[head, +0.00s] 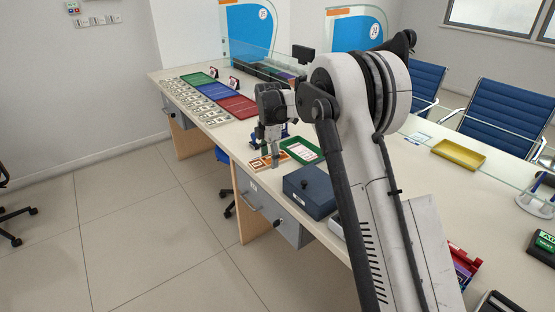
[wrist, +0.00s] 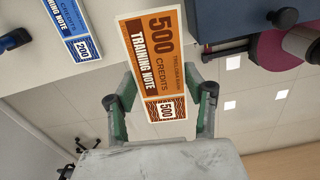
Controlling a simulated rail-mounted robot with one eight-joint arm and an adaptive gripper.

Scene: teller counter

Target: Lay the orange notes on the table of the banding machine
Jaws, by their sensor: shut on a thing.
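An orange note (wrist: 158,55) marked 500 CREDITS TRAINING NOTE shows large in the wrist view, its lower end between my gripper's fingers (wrist: 165,108). My gripper is shut on the orange notes; how many are in the stack cannot be told. In the head view my gripper (head: 269,147) points down over the counter, beside small orange-and-white items (head: 268,161) too small to read. A dark blue body (wrist: 235,18) and a magenta disc (wrist: 280,50) lie at the wrist view's upper right; whether they belong to the banding machine is unclear.
A green tray (head: 318,153) and a dark blue-grey box (head: 310,192) stand right of my gripper. A blue 200 note (wrist: 75,30) lies at the wrist view's upper left. A yellow tray (head: 459,155) stands farther right. Coloured mats and note rows cover the counter's far left.

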